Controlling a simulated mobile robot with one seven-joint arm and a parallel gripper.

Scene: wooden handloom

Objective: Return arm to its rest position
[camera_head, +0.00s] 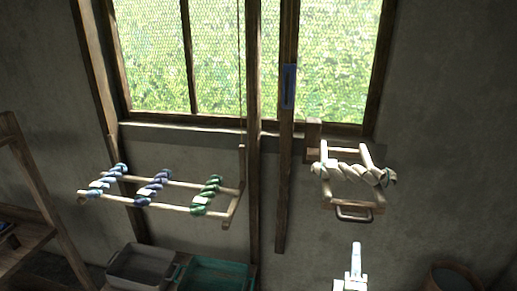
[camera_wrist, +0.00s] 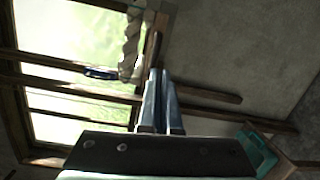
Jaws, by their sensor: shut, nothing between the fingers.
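My gripper (camera_head: 356,258) shows at the bottom right of the head view, pointing up, pale and slim. It is shut and empty, below the small wall rack. In the wrist view the two fingers of my gripper (camera_wrist: 162,100) lie close together in front of the wall. The small wall rack (camera_head: 352,205) has pale rods, a dark handle underneath and a cream twisted skein (camera_head: 355,173) across it. The skein also shows at the top of the wrist view (camera_wrist: 131,45). Nothing is in the gripper's grasp.
A wooden rack (camera_head: 160,208) on the left carries blue, purple and green skeins. A grey crate (camera_head: 138,265) and a teal crate (camera_head: 212,274) stand below it. Wooden posts (camera_head: 254,180) run down beside the window. Bare wall lies right of the small rack.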

